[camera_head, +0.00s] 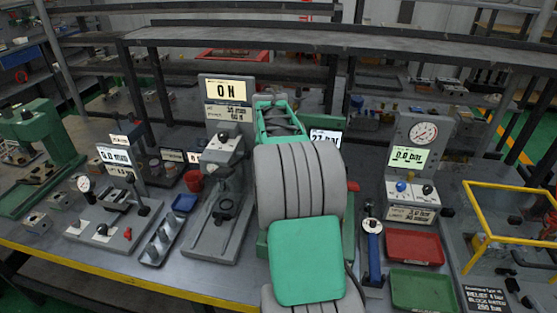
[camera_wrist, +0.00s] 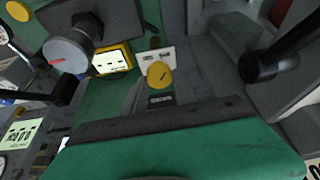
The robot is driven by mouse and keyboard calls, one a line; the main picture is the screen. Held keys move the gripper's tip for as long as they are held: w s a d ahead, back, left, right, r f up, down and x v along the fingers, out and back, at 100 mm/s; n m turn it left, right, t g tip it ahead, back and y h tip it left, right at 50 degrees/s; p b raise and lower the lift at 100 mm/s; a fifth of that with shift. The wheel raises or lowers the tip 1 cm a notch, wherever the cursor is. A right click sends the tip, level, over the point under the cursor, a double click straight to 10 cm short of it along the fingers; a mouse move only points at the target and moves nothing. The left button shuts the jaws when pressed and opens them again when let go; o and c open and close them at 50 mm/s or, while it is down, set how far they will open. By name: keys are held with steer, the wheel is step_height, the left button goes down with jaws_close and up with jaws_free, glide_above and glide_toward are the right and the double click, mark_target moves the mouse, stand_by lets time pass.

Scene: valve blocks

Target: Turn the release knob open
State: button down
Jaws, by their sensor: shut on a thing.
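A small yellow knob (camera_wrist: 160,75) with a dark pointer line shows in the middle of the wrist view. A white plate with two marks is just above it and a small dark label just below it; I take this to be the release knob. My gripper (camera_wrist: 160,84) is shut at this knob; its green body with a dark front edge fills the bottom of the wrist view. The fingertips are hard to make out against the grey parts. In the head view my arm hides my gripper and the knob; only a display reading about 27 bar (camera_head: 326,140) shows beside the arm.
In the wrist view a round grey knob with a red mark (camera_wrist: 70,52) is at upper left, a lit yellow-framed display (camera_wrist: 112,62) beside it, and a black rod (camera_wrist: 265,65) at right. In the head view, a red tray (camera_head: 414,248) and green tray (camera_head: 423,292) lie right of my arm.

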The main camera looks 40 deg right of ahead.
steer(key=c, duration=1)
jaws_free()
steer(key=v, duration=0.7)
steer(key=shift+r+b, duration=0.35)
steer(key=shift+b, duration=0.1)
steer(key=shift+s+a, duration=0.1)
steer(key=shift+a, duration=0.05)
